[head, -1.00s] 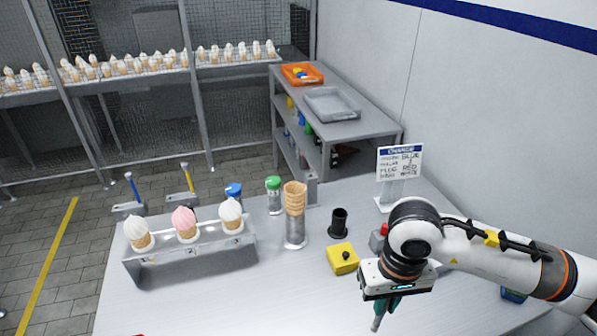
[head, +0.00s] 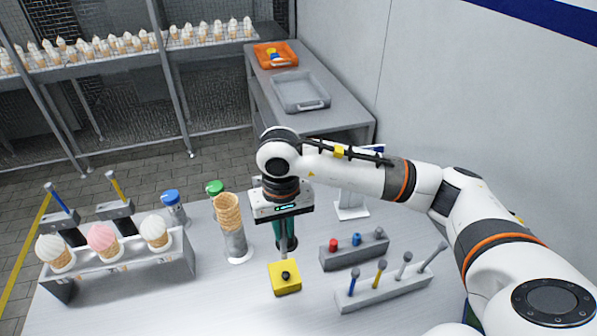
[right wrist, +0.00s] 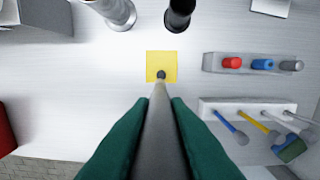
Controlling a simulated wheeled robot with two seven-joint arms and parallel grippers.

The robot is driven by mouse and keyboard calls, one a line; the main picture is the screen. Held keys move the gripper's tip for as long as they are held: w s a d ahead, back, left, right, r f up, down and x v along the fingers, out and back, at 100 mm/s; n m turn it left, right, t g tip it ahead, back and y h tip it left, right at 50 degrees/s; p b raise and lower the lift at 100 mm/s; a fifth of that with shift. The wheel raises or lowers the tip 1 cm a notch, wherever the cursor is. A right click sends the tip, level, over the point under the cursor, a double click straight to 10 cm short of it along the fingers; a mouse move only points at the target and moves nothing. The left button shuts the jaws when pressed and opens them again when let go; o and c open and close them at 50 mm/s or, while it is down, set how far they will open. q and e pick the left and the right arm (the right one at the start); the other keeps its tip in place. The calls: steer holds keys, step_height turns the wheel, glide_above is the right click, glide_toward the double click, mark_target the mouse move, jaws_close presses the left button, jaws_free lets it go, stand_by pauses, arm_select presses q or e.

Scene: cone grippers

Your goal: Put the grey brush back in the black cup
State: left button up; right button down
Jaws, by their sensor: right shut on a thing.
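My right gripper (head: 286,237) is shut on the grey brush (right wrist: 160,135). In the right wrist view the brush runs between the green fingers and points toward the yellow block (right wrist: 152,60) with its black knob (right wrist: 161,74). In the head view the brush (head: 285,246) hangs down behind the yellow block (head: 287,289); I cannot tell how far its tip is from the table. The black cup (right wrist: 179,14) stands at the top of the right wrist view, beyond the yellow block and apart from the brush. In the head view my gripper mostly hides it. My left gripper is out of view.
A grey block with coloured pegs (head: 330,264) and a white rack with several slim handles (head: 402,289) stand right of the yellow block. Stacked cones (head: 228,212) and an ice-cream stand (head: 125,266) are left. The table's front middle is clear.

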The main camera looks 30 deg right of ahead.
arm_select(q)
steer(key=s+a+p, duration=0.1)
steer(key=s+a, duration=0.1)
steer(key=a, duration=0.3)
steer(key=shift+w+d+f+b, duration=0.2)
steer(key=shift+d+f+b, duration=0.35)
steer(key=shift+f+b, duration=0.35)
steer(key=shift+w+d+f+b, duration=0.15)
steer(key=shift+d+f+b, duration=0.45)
steer(key=shift+b, duration=0.5)
arm_select(e)
steer(key=w+d+f+m, duration=0.2)
steer(key=w+d+m, duration=0.1)
steer(key=w, duration=0.3)
steer(key=w+d+f+m, duration=0.2)
steer(key=w+d+m, duration=0.1)
steer(key=w, duration=0.3)
steer(key=shift+d+f+m, duration=0.2)
steer(key=shift+m, duration=0.1)
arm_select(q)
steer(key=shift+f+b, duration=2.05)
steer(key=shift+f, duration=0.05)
arm_select(e)
steer(key=shift+w+f, duration=0.1)
steer(key=shift+f, duration=2.4)
steer(key=c, duration=1.3)
jaws_free()
